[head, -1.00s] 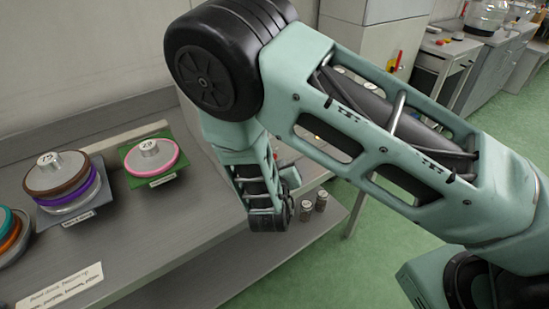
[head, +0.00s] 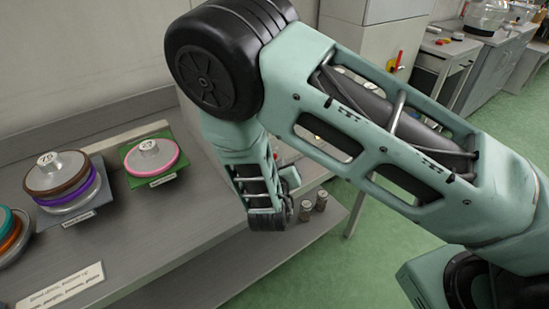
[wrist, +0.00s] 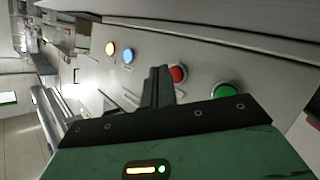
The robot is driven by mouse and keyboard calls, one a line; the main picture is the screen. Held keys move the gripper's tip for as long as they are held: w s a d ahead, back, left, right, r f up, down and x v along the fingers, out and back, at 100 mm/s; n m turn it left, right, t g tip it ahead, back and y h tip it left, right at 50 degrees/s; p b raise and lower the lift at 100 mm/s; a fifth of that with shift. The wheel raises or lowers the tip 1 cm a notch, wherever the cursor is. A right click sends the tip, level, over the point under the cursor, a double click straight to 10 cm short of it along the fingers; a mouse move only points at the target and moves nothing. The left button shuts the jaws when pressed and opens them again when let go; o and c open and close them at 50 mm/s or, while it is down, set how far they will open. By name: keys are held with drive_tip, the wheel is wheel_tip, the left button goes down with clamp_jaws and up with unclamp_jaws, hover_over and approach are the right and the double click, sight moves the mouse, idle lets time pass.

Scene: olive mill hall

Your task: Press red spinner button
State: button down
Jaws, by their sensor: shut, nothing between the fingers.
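The red button (wrist: 178,75) is round and sits on a pale panel (wrist: 200,60) in the wrist view. My gripper (wrist: 160,72) is shut and empty. Its fingertips show just left of the red button and cover part of its left side. I cannot tell whether they touch it. In the head view my own arm hides the fingertips and most of the panel.
In the head view, a bench (head: 190,215) holds stacked coloured discs (head: 65,182), a pink-rimmed disc (head: 152,158) and a card (head: 60,287).

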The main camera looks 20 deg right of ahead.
drive_tip(key=shift+w+a, duration=0.1)
drive_tip(key=shift+w, duration=0.25)
drive_tip(key=shift+w+a, duration=0.15)
drive_tip(key=shift+w, duration=0.2)
idle(0.6)
drive_tip(key=shift+s, duration=0.15)
drive_tip(key=shift+s+d, duration=0.25)
drive_tip(key=shift+s, duration=0.4)
drive_tip(key=shift+s+d, duration=0.25)
drive_tip(key=shift+s, duration=0.55)
drive_tip(key=shift+s+d, duration=0.3)
drive_tip(key=shift+s, duration=0.45)
drive_tip(key=shift+s+d, duration=0.25)
drive_tip(key=shift+s, duration=0.55)
